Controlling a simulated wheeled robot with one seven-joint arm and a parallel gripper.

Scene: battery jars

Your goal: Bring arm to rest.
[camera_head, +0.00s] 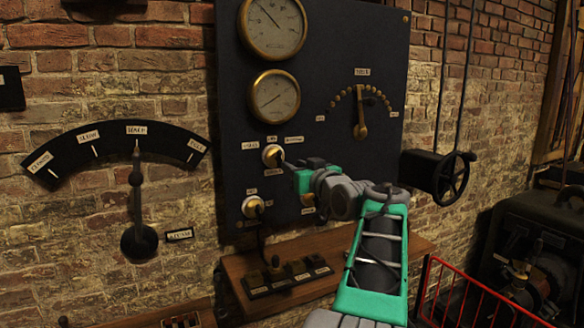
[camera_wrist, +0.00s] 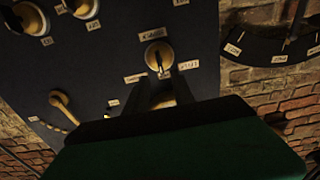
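My arm reaches up from the bottom of the head view to the dark panel (camera_head: 340,60). My gripper (camera_head: 287,164) is at the panel's upper round switch (camera_head: 271,154), close in front of it. In the wrist view my gripper (camera_wrist: 164,80) shows two dark fingers spread apart, with brass visible in the gap. The same switch (camera_wrist: 158,51), with a dark lever, lies just beyond the fingertips. I cannot tell whether a finger touches it. Nothing is seen held.
A second switch (camera_head: 253,206) sits lower on the panel, above a wooden shelf (camera_head: 340,246). A brass lever (camera_head: 360,131), two gauges and a black handwheel (camera_head: 453,178) are nearby. A wall dial (camera_head: 138,130) hangs left. A red rail (camera_head: 475,285) stands at lower right.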

